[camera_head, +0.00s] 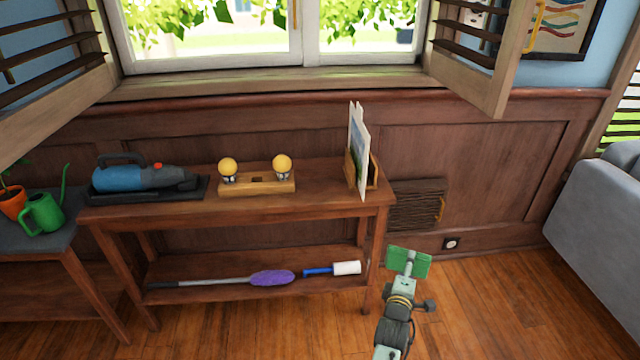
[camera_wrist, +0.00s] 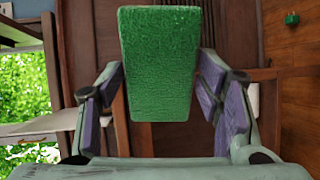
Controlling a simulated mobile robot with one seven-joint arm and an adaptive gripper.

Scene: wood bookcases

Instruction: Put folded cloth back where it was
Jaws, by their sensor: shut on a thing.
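The folded cloth (camera_head: 422,264) is a flat green block in the head view, at the tip of my arm in front of the wooden shelf table's right end. In the wrist view the cloth (camera_wrist: 158,62) shows a rough green face, with purple finger pads on either side. My gripper (camera_head: 408,262) is shut on the cloth and holds it up, apart from the table. My gripper also shows in the wrist view (camera_wrist: 158,95). The cloth hides what lies straight beyond it there.
The wooden table (camera_head: 320,190) carries a blue handheld vacuum (camera_head: 145,178), a bulb holder (camera_head: 255,187) and an upright paper holder (camera_head: 374,175). Its lower shelf holds a purple duster (camera_head: 272,277) and a paint roller (camera_head: 346,268). A grey sofa (camera_head: 600,215) stands right. Floor between is clear.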

